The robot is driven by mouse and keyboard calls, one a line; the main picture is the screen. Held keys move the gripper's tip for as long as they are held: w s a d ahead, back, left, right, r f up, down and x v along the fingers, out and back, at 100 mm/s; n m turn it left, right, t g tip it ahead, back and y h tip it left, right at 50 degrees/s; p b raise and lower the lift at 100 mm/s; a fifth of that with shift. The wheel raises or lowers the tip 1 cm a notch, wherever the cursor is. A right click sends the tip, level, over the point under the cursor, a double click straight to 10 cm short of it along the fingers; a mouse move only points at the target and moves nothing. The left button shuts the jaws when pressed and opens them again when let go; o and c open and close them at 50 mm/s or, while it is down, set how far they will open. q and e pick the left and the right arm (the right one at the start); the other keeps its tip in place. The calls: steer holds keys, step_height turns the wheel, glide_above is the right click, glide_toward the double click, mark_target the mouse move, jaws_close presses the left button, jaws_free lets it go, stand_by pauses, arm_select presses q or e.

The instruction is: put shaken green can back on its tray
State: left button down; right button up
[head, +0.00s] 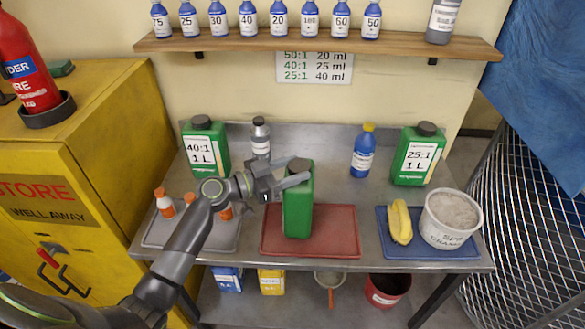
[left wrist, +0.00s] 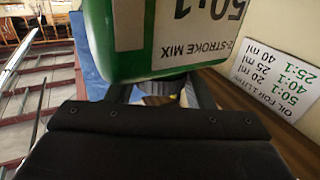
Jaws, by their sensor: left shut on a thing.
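My left gripper (head: 291,183) is shut on a green can (head: 298,213) near its top. The can looks upright, with a dark cap, in front of the red tray (head: 336,243) in the head view. I cannot tell whether its base touches the tray. In the left wrist view the can (left wrist: 122,68) fills the upper middle, its "50:1 2-stroke mix" label upside down in the picture. The fingers (left wrist: 160,92) reach to its cap end. My right gripper is not in view.
A 40:1 can (head: 206,146) and a 25:1 can (head: 417,154) stand at the back of the bench. The grey tray (head: 158,241) holds small orange-capped bottles. The blue tray (head: 450,252) holds bananas (head: 400,222) and a white tub (head: 448,219). A bottle shelf (head: 320,44) hangs above.

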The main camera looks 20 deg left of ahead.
arm_select(q)
steer(key=shift+r, duration=0.1)
steer(key=c, duration=0.7)
jaws_free()
steer(key=shift+s, duration=0.1)
steer(key=shift+s+a+f, duration=0.1)
steer(key=shift+a+f, duration=0.05)
steer(key=shift+f, duration=0.05)
steer(key=b+v, duration=0.3)
steer(key=v, duration=0.2)
steer(key=b+v, duration=0.3)
steer(key=v, duration=0.3)
steer(key=shift+s+a+r, duration=0.15)
steer(key=shift+s+r, duration=0.05)
steer(key=shift+s, duration=0.05)
